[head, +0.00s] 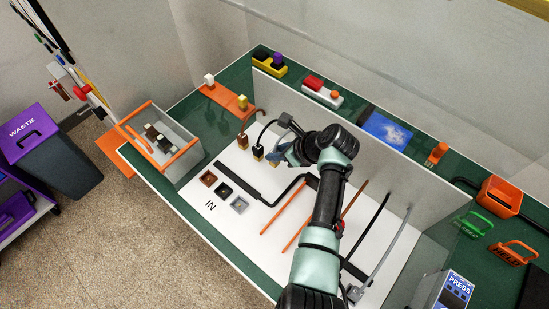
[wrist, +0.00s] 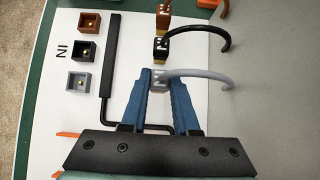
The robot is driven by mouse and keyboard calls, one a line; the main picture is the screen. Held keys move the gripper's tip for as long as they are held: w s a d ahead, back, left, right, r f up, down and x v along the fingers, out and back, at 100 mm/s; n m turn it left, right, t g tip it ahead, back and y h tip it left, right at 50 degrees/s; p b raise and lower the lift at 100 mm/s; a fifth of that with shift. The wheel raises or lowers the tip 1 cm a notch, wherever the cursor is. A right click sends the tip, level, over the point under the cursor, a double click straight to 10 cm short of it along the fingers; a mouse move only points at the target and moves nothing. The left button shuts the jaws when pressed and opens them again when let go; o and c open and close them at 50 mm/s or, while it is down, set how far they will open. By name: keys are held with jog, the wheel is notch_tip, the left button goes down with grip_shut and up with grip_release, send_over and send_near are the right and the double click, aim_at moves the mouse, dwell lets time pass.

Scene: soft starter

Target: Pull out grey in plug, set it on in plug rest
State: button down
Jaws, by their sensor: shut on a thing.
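The grey in plug (wrist: 158,84) is between the fingertips of my gripper (wrist: 159,78) in the wrist view, and the fingers are shut on it. Its grey cable (wrist: 205,76) arcs off to the right. I cannot tell whether the plug is still seated. In the head view my gripper (head: 284,153) is at the row of plugs, and my arm hides part of it. Three small square rests stand by the IN lettering: brown (wrist: 89,22), black (wrist: 85,49) and grey (wrist: 79,80). The grey rest (head: 239,205) is nearest the camera in the head view and looks empty.
The black plug (wrist: 160,48) and brown plug (wrist: 163,17) stand just beyond the grey one, with their own cables. A long black bar (wrist: 111,55) lies between plugs and rests. A grey-walled bin with orange edges (head: 168,145) stands at the left.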

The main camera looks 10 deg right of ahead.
jog(key=shift+f+b, duration=0.85)
jog(key=shift+f, duration=0.65)
jog(key=c, duration=0.6)
grip_release()
jog(key=v, duration=1.3)
jog(key=shift+p, duration=0.35)
jog(key=shift+s+f, duration=0.1)
